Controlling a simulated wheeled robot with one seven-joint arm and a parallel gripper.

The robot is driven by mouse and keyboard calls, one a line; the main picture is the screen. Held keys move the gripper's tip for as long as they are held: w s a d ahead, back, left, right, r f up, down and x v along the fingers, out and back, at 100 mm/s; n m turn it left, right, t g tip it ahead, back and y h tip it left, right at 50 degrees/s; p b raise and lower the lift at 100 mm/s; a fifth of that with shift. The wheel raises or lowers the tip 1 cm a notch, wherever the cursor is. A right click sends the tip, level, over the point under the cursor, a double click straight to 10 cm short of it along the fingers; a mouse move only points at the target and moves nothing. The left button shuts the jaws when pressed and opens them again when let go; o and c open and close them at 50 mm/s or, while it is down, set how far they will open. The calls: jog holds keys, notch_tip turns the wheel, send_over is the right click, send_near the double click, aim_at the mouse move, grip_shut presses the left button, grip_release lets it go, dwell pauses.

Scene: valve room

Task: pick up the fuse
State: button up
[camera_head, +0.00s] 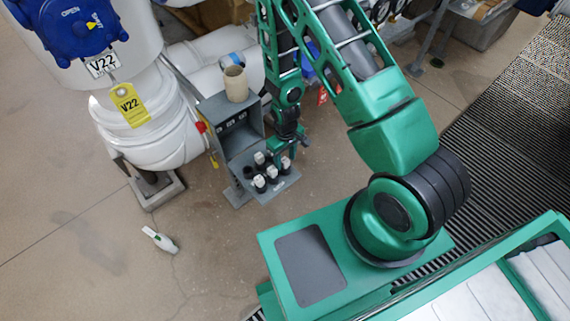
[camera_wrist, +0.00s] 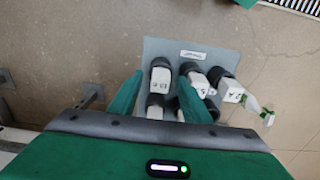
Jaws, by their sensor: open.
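Several white fuses with black bases (camera_head: 271,171) stand on a grey shelf at the front of an open grey box (camera_head: 228,142). In the wrist view, one fuse (camera_wrist: 160,79) shows between my green fingers, and others stand to the right (camera_wrist: 229,90) and nearer. My gripper (camera_wrist: 160,82) is open, its fingers on either side of that fuse; I cannot tell whether they touch it. In the head view my gripper (camera_head: 284,150) is just above the back right of the shelf. The lower parts of the nearer fuses are hidden by the gripper body.
A beige cylinder (camera_head: 235,84) stands on the box. A white and green object (camera_head: 159,239) lies on the open floor to the left.

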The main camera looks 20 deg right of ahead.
aim_at(285, 160)
jog(key=shift+f, duration=0.55)
jog(key=shift+c, duration=0.4)
grip_shut()
jog(key=shift+r, duration=5)
